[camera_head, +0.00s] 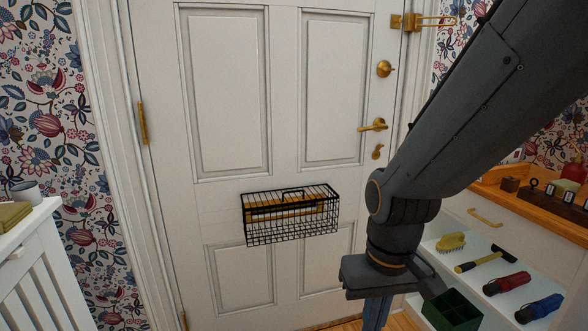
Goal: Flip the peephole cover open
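The white panelled door (285,100) stands shut in front of me in the head view. No peephole or peephole cover can be made out on the part of the door that shows; the top of the door is outside the picture. My gripper (388,282) hangs low at the right, in front of the door's lower right side and the shelf unit. It appears apart from the door. Its fingertips are not clear, so I cannot tell whether it is open or shut. Nothing is clearly seen held in it.
A black wire basket (290,216) hangs on the door. A brass knob (384,68), a lever handle (373,125) and a brass door guard (420,21) lie along its right edge. A shelf unit (505,238) with tools stands right, a green box (452,311) low, a white radiator cover (38,265) left.

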